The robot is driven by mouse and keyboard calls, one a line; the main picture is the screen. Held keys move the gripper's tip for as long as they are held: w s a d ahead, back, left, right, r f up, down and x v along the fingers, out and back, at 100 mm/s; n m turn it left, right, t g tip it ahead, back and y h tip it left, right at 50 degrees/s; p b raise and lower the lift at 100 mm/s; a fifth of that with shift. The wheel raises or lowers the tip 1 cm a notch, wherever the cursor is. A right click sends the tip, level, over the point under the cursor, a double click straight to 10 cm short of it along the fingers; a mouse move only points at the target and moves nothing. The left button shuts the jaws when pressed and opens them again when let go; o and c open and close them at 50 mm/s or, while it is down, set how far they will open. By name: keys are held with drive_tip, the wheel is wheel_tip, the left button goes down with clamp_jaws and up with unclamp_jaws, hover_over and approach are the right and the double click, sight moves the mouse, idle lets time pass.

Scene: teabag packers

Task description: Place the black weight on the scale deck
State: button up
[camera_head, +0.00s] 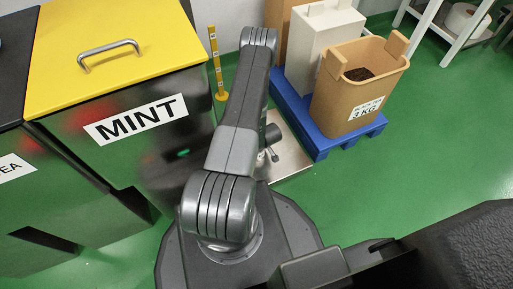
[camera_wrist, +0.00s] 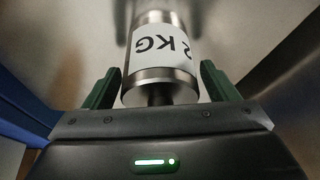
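A shiny steel cylindrical weight (camera_wrist: 160,80) with a white "2 KG" label, upside down in the picture, is in the wrist view. Its body looks steel, not black; its short dark end (camera_wrist: 160,97) points toward my gripper. The green fingers of my gripper (camera_wrist: 160,66) are on either side of it, very close to its edges. I cannot tell whether they touch it. A bare metal plate, apparently the scale deck (camera_head: 292,160), shows partly behind my arm in the head view.
A blue pallet (camera_head: 318,143) right of the plate holds a brown "3 KG" bin (camera_head: 345,95) with dark contents and a white container (camera_head: 322,42). A yellow-topped "MINT" cabinet (camera_head: 115,60) stands on the left. A yellow post (camera_head: 217,65) stands behind. Green floor is free at right.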

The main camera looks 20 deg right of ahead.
drive_tip(key=shift+r, duration=0.1)
drive_tip(key=shift+r+p, duration=0.3)
drive_tip(key=shift+r, duration=0.05)
drive_tip(key=p+v, duration=0.3)
drive_tip(key=v, duration=0.8)
drive_tip(key=shift+s, duration=0.25)
